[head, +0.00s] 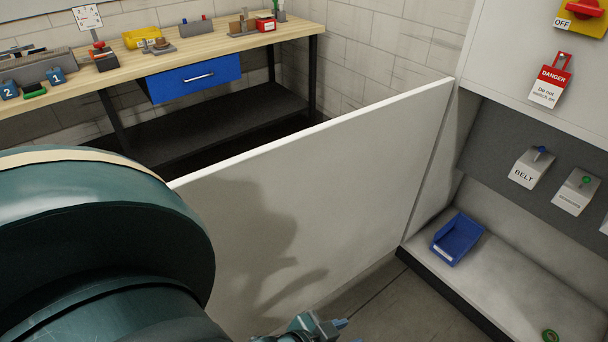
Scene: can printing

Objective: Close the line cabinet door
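The line cabinet door (335,180) is a plain pale panel standing open, swung out from the left side of the cabinet (485,55). Its top edge runs from the cabinet side toward the lower left, where my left arm hides its outer end. The cabinet's lower compartment is exposed on the right. A small part of a gripper (316,328), apparently my left, shows at the bottom edge in front of the door. Its fingers are mostly cut off, so their opening and any contact are unclear. My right gripper is not in view.
A blue bin (457,238) and a small green ring (550,336) are on the cabinet floor. A danger tag (551,81) hangs under the OFF switch (581,14). A workbench (120,68) stands behind the door.

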